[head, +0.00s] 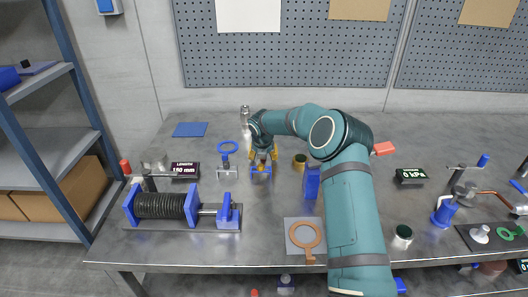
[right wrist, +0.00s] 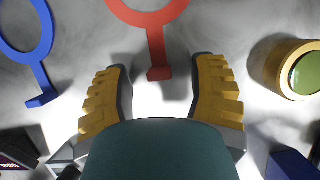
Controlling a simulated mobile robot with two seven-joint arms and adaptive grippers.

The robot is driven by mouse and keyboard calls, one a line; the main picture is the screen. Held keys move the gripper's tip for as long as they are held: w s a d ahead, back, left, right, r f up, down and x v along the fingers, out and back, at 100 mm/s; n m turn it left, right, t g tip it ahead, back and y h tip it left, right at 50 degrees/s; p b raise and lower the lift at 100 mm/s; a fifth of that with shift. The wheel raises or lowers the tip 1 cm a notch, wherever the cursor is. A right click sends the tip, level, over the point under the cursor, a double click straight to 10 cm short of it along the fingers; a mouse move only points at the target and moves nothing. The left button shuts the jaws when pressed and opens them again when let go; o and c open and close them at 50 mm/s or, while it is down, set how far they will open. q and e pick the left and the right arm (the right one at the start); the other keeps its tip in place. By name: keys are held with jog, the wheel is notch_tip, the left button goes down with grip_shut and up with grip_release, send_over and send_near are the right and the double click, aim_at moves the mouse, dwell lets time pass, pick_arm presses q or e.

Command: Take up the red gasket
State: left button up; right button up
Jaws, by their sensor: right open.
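The red gasket (right wrist: 156,45) shows at the top of the right wrist view, a ring with a straight stem ending in a small foot. The top of its ring is cut off by the frame edge. My right gripper (right wrist: 162,68) is open, with the foot lying between its two yellow-padded fingertips and clear space on both sides. In the head view my right gripper (head: 262,167) is low over the bench, and I cannot make out the gasket there. My left gripper is not in view.
A blue ring (head: 227,146) with a stem lies left of the gripper; a brass cup (head: 299,161) stands right. A blue block (head: 311,183) is near my arm. A copper ring (head: 303,237) lies on a grey plate in front. A bellows rig (head: 160,206) stands at left.

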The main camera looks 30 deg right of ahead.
jog(key=shift+w+f, duration=0.1)
grip_shut()
dwell(0.3)
